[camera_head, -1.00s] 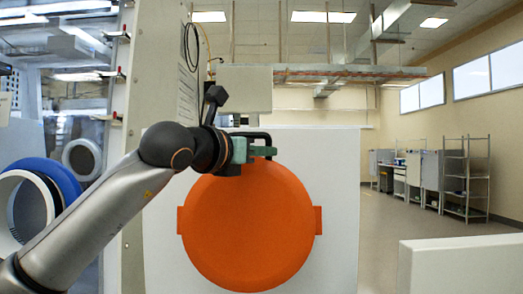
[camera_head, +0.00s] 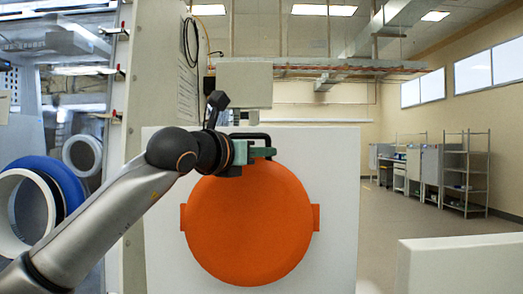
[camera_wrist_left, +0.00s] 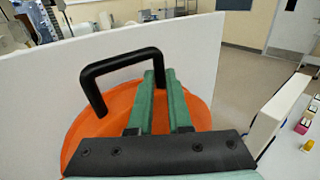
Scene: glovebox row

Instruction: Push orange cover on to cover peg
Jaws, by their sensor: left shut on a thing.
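The round orange cover (camera_head: 255,225) faces me in front of a white upright panel (camera_head: 338,175), with a tab on each side. Its black handle (camera_head: 255,137) sits at the top edge. My left gripper (camera_head: 262,151), with green fingers, is shut on the handle. In the left wrist view, the left gripper (camera_wrist_left: 162,85) is at the right leg of the black handle arch (camera_wrist_left: 95,72), above the orange cover (camera_wrist_left: 85,120). The cover peg is hidden, and I cannot tell whether the cover touches the panel. My right gripper is not in view.
A glovebox with a blue-and-white port ring (camera_head: 62,185) stands at left. A white block (camera_head: 460,265) is at the lower right. Metal shelves (camera_head: 465,172) stand far back, with open floor before them.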

